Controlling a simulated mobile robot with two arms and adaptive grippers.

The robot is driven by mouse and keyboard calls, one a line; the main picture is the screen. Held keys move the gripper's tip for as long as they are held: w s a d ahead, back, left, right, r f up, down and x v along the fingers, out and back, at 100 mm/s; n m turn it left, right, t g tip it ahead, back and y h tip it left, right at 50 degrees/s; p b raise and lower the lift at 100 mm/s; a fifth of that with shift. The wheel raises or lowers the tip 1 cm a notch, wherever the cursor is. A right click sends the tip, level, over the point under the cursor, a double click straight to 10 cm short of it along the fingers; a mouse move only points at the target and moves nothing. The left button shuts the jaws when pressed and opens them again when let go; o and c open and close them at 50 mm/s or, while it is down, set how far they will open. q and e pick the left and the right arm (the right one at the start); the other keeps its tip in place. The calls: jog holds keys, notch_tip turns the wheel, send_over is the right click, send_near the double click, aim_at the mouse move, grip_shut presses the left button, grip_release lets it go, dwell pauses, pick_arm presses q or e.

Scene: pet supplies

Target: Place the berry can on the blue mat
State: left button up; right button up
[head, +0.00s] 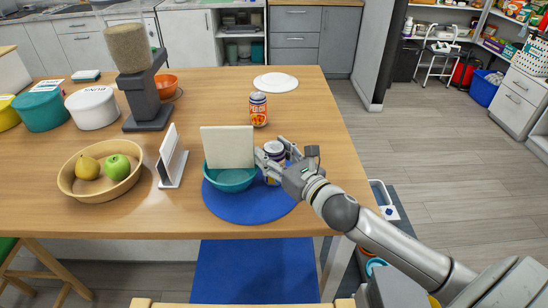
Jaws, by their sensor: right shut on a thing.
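A round blue mat (250,211) lies at the front of the table, under a teal bowl (231,182). My right gripper (272,161) comes in from the right and is shut on a small can (274,147) with a pale top and a dark blue-purple label, which looks like the berry can. The can is upright at the right part of the mat, close beside the bowl. The fingers hide much of it, and I cannot tell whether its base touches the mat. My left gripper is not in view.
A cream board (228,147) stands at the bowl. An orange can (258,109) and white plates (275,82) are farther back. A white stand (172,160) and a fruit bowl (67,188) are to the left. A blue rectangle (255,272) shows below the table's front edge.

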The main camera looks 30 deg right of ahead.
jog(key=shift+s+r, duration=0.1)
jog(key=shift+f, duration=0.2)
jog(key=o, duration=1.3)
jog(key=shift+c, duration=0.2)
